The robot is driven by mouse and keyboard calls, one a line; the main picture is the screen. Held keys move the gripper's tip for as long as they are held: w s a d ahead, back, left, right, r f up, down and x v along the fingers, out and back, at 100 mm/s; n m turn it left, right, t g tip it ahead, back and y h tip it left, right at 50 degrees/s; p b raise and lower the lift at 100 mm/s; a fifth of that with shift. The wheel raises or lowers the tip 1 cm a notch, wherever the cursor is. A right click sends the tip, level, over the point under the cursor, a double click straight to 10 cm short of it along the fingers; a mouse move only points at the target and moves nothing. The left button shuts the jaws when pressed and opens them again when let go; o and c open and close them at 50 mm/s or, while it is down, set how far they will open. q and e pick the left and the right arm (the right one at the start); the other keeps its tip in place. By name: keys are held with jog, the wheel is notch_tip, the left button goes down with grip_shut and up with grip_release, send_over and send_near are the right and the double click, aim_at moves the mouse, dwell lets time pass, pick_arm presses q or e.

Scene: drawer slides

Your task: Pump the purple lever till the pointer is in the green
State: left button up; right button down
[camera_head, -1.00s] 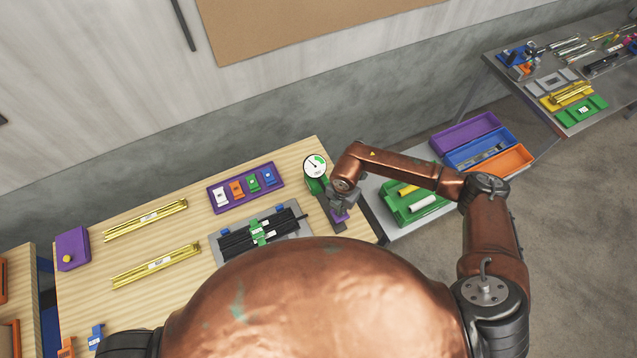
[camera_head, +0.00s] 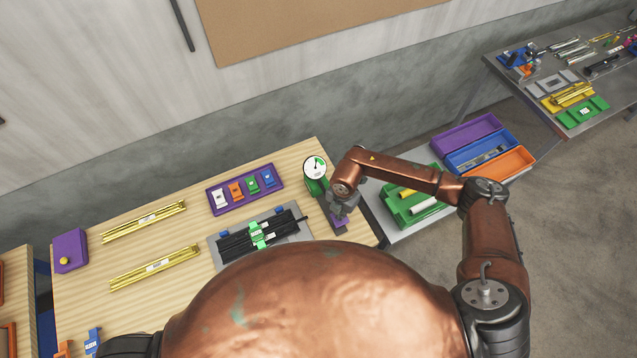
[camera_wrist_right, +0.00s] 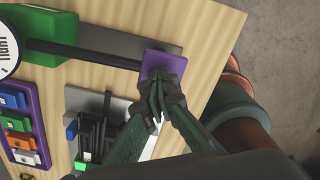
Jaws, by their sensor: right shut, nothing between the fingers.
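The purple lever end (camera_head: 341,218) is at the right edge of the wooden table, and it shows as a purple plate in the right wrist view (camera_wrist_right: 162,66). A dark bar (camera_wrist_right: 85,54) joins it to the green pump body (camera_wrist_right: 40,33). The round white gauge (camera_head: 315,167) stands on the green body; its needle points roughly upward, and whether it touches the green band is too small to tell. My right gripper (camera_wrist_right: 160,103) is shut with nothing in it, its fingertips over or against the purple plate; contact is unclear. My left gripper is out of view.
A purple tray (camera_head: 214,207) with several coloured blocks and a grey plate (camera_head: 217,257) with black slides lie left of the pump. Yellow rails (camera_head: 155,267) lie farther left. Right of the table, a grey surface (camera_head: 385,222) holds a green tray and coloured bins.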

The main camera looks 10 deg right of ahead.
jog(key=shift+r+p, duration=1.2)
jog(key=shift+r, duration=0.8)
notch_tip(320, 180, up, 6)
jog(key=p, duration=0.3)
jog(key=shift+p, duration=0.4)
notch_tip(320, 180, up, 12)
